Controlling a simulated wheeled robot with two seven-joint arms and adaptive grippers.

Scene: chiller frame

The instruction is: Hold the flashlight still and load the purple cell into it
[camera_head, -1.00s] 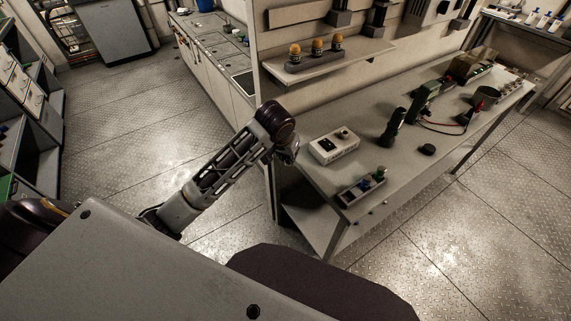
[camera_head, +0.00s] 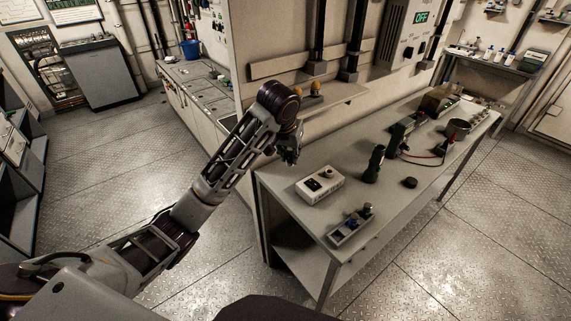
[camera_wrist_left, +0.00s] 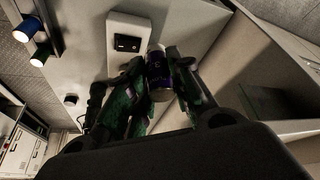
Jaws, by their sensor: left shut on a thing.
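My left gripper (camera_head: 288,153) is above the left end of the workbench, near the shelf. In the left wrist view, its dark green fingers (camera_wrist_left: 155,95) are shut on the purple cell (camera_wrist_left: 158,72). The cell is too small or hidden to make out in the head view. The black flashlight (camera_head: 374,165) stands upright on the bench, right of my left gripper and apart from it. A small round black cap (camera_head: 410,182) lies to the right of the flashlight. My right gripper is not in view.
A meter with leads (camera_head: 402,135) stands behind the flashlight.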

